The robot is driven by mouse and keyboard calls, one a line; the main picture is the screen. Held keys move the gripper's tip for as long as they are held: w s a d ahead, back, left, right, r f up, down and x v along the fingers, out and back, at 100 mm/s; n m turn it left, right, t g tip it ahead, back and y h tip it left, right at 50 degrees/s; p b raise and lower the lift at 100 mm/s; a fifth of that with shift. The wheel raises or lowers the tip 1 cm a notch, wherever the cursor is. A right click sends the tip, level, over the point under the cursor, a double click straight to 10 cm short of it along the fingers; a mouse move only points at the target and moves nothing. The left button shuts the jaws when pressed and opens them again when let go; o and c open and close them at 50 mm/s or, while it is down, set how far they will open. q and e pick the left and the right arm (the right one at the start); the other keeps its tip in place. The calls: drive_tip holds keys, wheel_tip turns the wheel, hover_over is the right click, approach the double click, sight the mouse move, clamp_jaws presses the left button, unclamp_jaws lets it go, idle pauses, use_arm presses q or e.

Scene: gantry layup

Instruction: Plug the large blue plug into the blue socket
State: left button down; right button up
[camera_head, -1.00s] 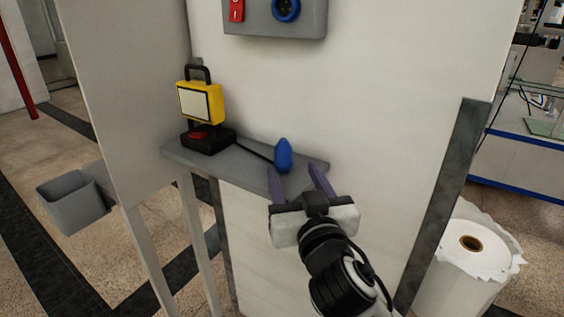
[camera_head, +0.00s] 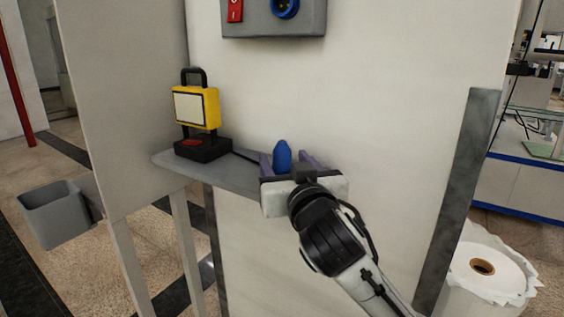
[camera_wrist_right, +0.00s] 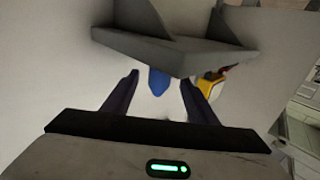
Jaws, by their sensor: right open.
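The large blue plug (camera_head: 282,157) stands upright at the right part of a grey wall shelf, with a dark cable running left from it. It also shows in the right wrist view (camera_wrist_right: 159,82), partly hidden by the shelf edge. My right gripper (camera_head: 288,163) is open, with its purple fingers on either side of the plug in the head view. In the right wrist view the plug lies between and beyond the fingertips; contact cannot be told. The blue socket (camera_head: 285,7) is on a grey box above, cut by the top edge. My left gripper is not in view.
A yellow work lamp (camera_head: 196,107) on a black base stands at the shelf's left. The grey shelf (camera_head: 222,173) adjoins a side panel. A red switch (camera_head: 235,10) is left of the socket. The wall between shelf and box is clear.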

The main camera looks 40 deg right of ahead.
sight(284, 158)
drive_tip(key=x, duration=0.2)
drive_tip(key=shift+w+d, duration=0.15)
drive_tip(key=shift+w, duration=0.1)
drive_tip(key=shift+w+d, duration=0.1)
drive_tip(key=shift+w, duration=0.2)
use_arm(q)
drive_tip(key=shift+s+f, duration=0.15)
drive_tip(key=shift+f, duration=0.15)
use_arm(e)
drive_tip(key=shift+c, duration=0.5)
drive_tip(key=c, duration=1.1)
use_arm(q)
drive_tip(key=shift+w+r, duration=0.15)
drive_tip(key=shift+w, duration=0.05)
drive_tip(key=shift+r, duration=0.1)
use_arm(e)
drive_tip(key=shift+r, duration=0.2)
